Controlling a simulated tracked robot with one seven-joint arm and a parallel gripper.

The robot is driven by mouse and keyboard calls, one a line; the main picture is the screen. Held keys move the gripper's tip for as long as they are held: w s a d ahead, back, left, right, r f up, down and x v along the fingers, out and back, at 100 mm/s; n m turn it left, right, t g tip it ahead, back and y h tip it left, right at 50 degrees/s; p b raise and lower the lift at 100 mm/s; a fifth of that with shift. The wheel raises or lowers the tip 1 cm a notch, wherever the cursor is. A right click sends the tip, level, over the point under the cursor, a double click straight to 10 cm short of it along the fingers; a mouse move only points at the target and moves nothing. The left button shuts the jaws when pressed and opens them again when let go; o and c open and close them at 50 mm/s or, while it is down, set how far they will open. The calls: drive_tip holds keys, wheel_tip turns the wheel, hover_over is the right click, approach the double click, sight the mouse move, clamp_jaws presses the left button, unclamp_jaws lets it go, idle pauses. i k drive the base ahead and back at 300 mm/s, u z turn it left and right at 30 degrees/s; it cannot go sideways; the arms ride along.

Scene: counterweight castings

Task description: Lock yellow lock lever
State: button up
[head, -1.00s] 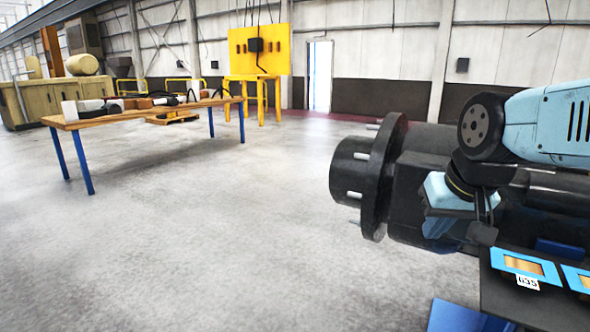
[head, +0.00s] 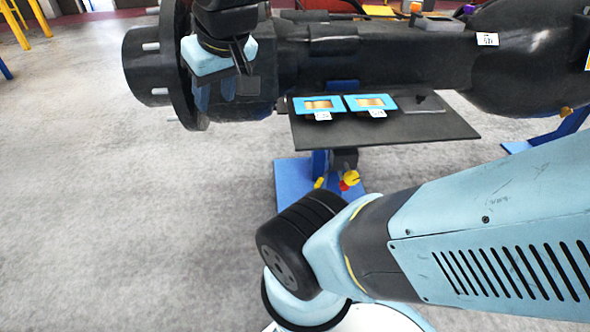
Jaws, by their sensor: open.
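Small yellow parts (head: 352,177) show on the blue stand below the black shelf, with a red part (head: 343,186) between them. I cannot tell which of them is the yellow lock lever or how it is set. My gripper (head: 245,80) is at the upper left, in front of the flanged end of the big black casting. It is open, with nothing seen between its fingers. It is well above and to the left of the yellow parts. I cannot tell whether it touches the casting.
The black casting (head: 400,62) lies across the top. The black shelf (head: 430,125) holds two blue-framed pieces (head: 319,105) and a dark flat plate (head: 425,103). The blue stand (head: 290,185) is below. My arm fills the lower right. Grey floor is clear at left.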

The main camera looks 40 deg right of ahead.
sight(318, 183)
drive_tip(key=u, duration=0.85)
drive_tip(key=k, duration=1.9)
drive_tip(key=z, duration=0.45)
drive_tip(key=i, duration=1)
drive_tip(key=u, duration=0.05)
